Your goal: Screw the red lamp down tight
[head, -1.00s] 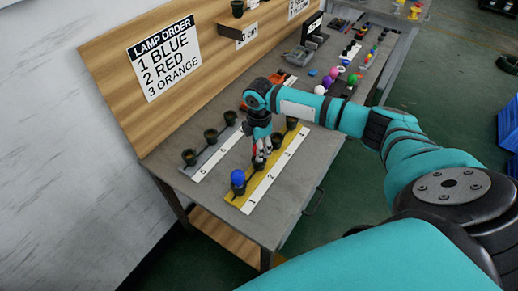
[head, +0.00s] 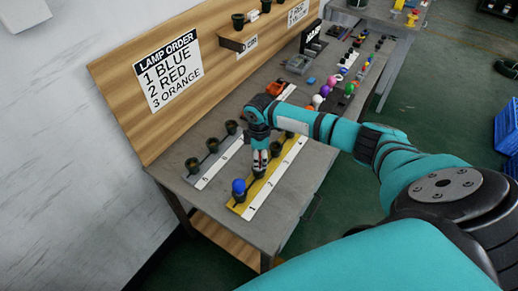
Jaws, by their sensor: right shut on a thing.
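My right gripper (head: 260,164) points down over the second socket (head: 258,174) of the yellow strip (head: 235,207), its fingers shut. The red lamp between the fingers is hidden by them, so I cannot see how deep it sits in the socket. A blue lamp (head: 239,186) stands in the first socket, nearest the front end of the strip. The lamp order sign (head: 168,70) on the wooden board reads blue, red, orange. My left gripper is not in view.
A grey strip (head: 208,170) with several empty black sockets lies left of the yellow strip. Several coloured lamps (head: 331,83) and small parts lie farther back on the table (head: 312,165). Red parts (head: 274,88) lie near the board.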

